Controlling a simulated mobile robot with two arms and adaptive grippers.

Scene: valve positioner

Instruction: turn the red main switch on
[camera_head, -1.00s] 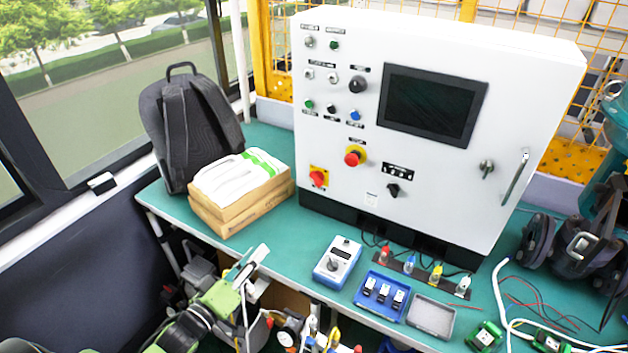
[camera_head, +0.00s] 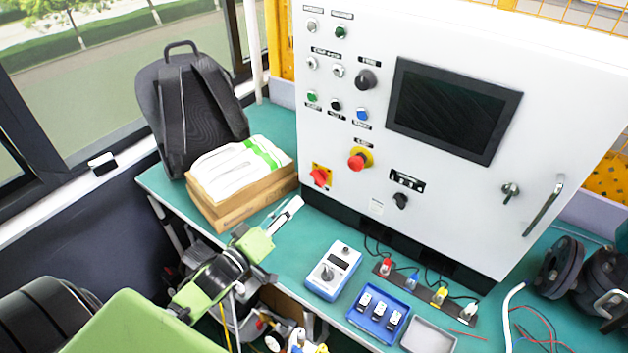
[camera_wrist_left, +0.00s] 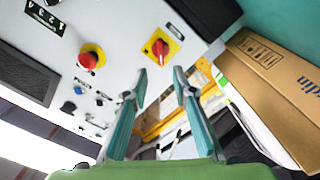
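The red main switch (camera_head: 320,177) is a red rotary knob on a yellow plate at the lower left of the white cabinet's front (camera_head: 400,225). My right gripper is not in view.
A red emergency button (camera_head: 358,160) on a yellow ring is right of the switch. A cardboard box (camera_head: 235,208) with white bags lies left of the cabinet, before a dark backpack (camera_head: 190,110). A blue-grey meter (camera_head: 332,270) and blue tray (camera_head: 378,314) stand on the green table.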

